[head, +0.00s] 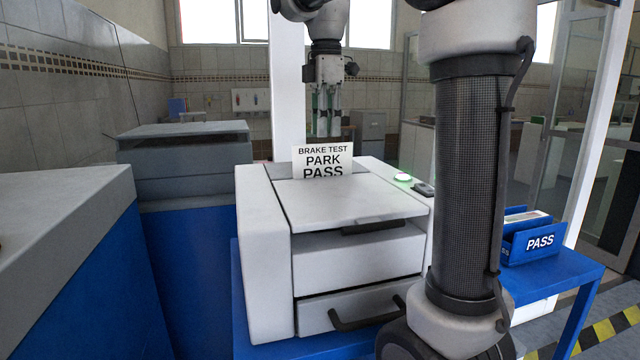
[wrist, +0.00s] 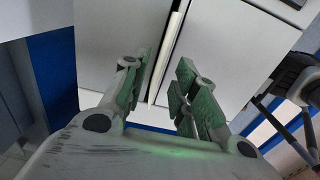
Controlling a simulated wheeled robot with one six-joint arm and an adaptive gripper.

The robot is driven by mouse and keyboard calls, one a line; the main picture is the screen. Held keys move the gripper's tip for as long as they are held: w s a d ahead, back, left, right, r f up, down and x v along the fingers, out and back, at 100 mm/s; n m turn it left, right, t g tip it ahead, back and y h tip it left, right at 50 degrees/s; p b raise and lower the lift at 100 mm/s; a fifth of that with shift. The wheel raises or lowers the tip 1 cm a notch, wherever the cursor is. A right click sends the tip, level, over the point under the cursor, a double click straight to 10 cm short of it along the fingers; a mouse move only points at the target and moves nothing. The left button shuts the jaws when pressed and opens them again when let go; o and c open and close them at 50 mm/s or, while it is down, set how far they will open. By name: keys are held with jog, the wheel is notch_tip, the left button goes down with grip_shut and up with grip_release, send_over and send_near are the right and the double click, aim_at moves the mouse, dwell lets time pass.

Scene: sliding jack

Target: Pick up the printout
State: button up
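The printout (head: 322,161) is a white sheet reading "BRAKE TEST PARK PASS". It stands upright out of the top of the white printer (head: 345,205). My gripper (head: 327,132) points down just above the sheet in the head view, with its fingers apart. In the wrist view my gripper (wrist: 165,85) is open, with green-lit pads on either side. The printout (wrist: 168,55) appears there nearly edge-on as a thin pale strip between the fingers' directions. Neither finger visibly touches it. The sheet's lower part is hidden inside the printer.
A blue tray marked PASS (head: 540,241) stands on the blue table (head: 575,268) at the right. A green-lit button (head: 403,178) and a small dark item (head: 424,189) lie right of the printer. Grey-topped blue cabinets (head: 190,265) stand at the left.

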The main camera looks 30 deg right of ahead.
aim_at(323, 149)
jog(key=f, duration=0.5)
jog(key=shift+a+f, duration=0.3)
jog(key=shift+a, duration=0.05)
jog(key=shift+c, duration=0.4)
grip_shut()
